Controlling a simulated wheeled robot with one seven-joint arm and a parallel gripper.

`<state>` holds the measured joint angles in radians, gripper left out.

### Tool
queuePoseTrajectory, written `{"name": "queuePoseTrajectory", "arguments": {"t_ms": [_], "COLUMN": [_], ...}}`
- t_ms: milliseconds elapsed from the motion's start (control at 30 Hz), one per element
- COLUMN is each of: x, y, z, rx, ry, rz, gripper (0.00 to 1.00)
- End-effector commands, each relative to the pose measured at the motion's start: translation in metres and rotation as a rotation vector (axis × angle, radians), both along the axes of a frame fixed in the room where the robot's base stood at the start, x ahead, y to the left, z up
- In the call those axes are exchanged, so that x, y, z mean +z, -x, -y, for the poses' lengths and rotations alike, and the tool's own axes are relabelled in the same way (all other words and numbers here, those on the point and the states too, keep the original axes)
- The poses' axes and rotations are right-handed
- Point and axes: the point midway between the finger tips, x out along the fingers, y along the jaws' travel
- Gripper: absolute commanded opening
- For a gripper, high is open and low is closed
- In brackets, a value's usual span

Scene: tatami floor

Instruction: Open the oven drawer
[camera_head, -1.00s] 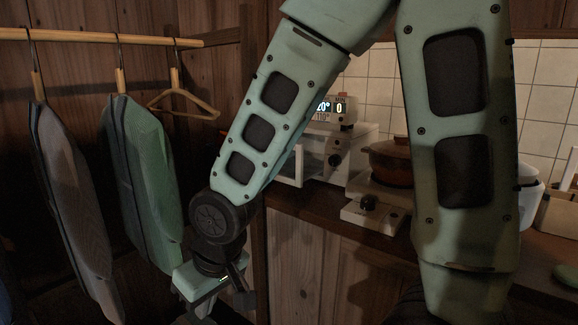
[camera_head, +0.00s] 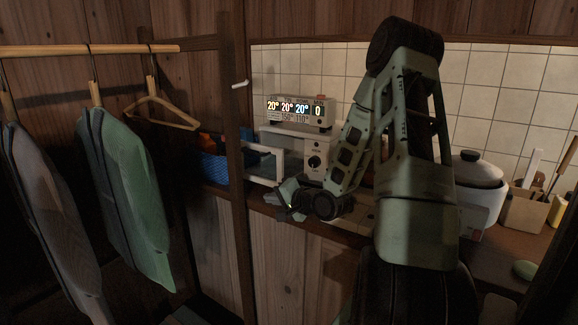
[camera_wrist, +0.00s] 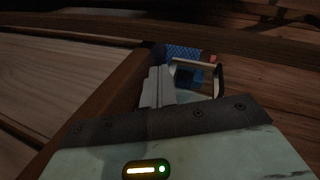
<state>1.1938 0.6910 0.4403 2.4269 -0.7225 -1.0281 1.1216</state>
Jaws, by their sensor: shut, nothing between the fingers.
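The oven is a small white box with a dark knob panel (camera_head: 315,158) on the wooden counter in the head view. Its pale-framed glass front (camera_head: 266,168) is at the left of the panel; I cannot tell whether it stands ajar. My gripper (camera_head: 289,197) is low in front of the oven, near the counter's front edge, partly dark against it. In the wrist view my gripper's pale fingers (camera_wrist: 158,86) are together and empty. A pale and dark framed part (camera_wrist: 216,78), likely the oven front, is just to their right, apart from the fingertips as far as shown.
A display box (camera_head: 300,110) sits on top of the oven. A blue basket (camera_head: 214,168) is behind a wooden post (camera_head: 236,150) to the left. A white lidded pot (camera_head: 478,178) stands right. Clothes (camera_head: 125,190) hang at left.

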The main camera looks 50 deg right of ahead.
Motion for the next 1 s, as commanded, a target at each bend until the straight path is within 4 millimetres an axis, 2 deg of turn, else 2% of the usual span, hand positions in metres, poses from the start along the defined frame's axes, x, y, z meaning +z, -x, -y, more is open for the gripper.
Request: {"name": "queuePoseTrajectory", "arguments": {"t_ms": [33, 100, 200, 300, 433, 567, 1000], "x": [0.009, 0.017, 0.026, 0.032, 0.036, 0.036, 0.036], "y": [0.015, 0.03, 0.048, 0.061, 0.067, 0.056, -0.014], "z": [0.025, 0.048, 0.07, 0.084, 0.091, 0.094, 0.112], "rx": [-0.065, -0.124, -0.182, -0.218, -0.233, -0.233, -0.232], "ry": [-0.054, -0.116, -0.176, -0.211, -0.231, -0.233, -0.23], "rz": [0.064, 0.149, 0.243, 0.306, 0.342, 0.346, 0.344], "gripper": [0.0, 0.0, 0.0, 0.0, 0.0, 0.0, 0.0]}}
